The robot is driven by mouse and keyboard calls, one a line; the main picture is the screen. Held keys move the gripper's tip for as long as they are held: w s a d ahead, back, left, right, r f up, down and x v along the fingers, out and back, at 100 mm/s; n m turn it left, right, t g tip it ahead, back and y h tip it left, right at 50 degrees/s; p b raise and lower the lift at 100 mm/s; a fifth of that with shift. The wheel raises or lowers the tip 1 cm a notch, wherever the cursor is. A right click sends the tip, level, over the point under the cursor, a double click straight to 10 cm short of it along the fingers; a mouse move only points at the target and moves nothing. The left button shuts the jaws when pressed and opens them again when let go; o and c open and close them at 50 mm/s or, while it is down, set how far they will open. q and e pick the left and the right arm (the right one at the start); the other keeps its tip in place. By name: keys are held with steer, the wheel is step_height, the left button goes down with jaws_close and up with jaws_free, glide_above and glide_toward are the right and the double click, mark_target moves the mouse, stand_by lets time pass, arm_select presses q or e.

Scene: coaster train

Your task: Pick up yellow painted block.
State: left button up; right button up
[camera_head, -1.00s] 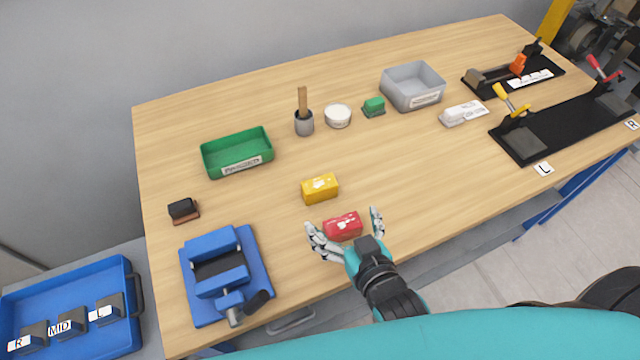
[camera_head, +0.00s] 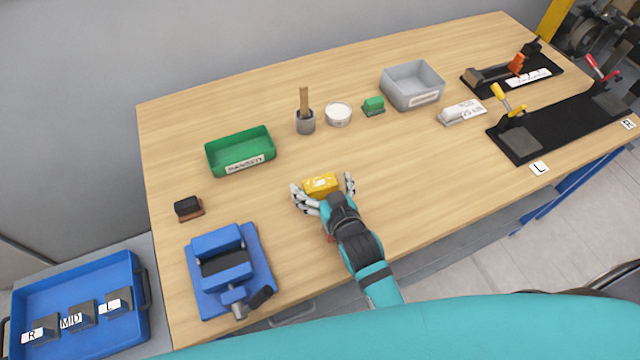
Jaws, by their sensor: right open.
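The yellow painted block (camera_head: 321,183) lies on the wooden table near its middle front. My right gripper (camera_head: 323,192) is open, with its fingers spread to the left and right of the yellow block. I cannot tell whether the fingers touch it. A red block (camera_head: 330,238) is mostly hidden under my right arm, with only a sliver showing. My left gripper does not show.
A blue vise (camera_head: 222,270) stands at the front left, with a dark brush-like block (camera_head: 187,208) behind it. A green tray (camera_head: 211,160), a cup with a stick (camera_head: 305,124), a white bowl (camera_head: 338,114) and a grey bin (camera_head: 389,92) stand farther back.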

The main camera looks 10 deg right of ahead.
steer(key=shift+s, duration=0.1)
steer(key=shift+c, duration=1.2)
steer(key=c, duration=1.3)
